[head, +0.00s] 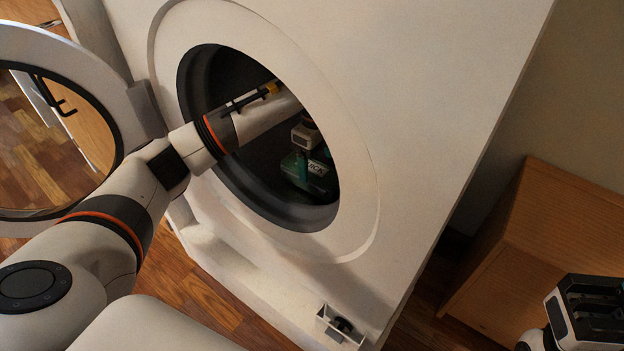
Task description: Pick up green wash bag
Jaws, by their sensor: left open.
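The green wash bag (318,168), with pale lettering on it, lies low inside the dark drum of the front-loading washer (420,110). Only part of it shows, because my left gripper and the shadow cover the rest. My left arm reaches in through the round door opening. My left gripper (303,160) is open, inside the drum, right at the bag. I cannot tell whether its fingers touch the bag. My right gripper (592,312) is at the lower right, outside the washer and far from the bag. Its fingers do not show clearly.
The round washer door (118,108) stands swung open at the left, close to my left arm. The opening's rim (362,200) surrounds that arm. A small open flap (338,326) is low on the washer front. A wooden cabinet (545,235) stands at the right.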

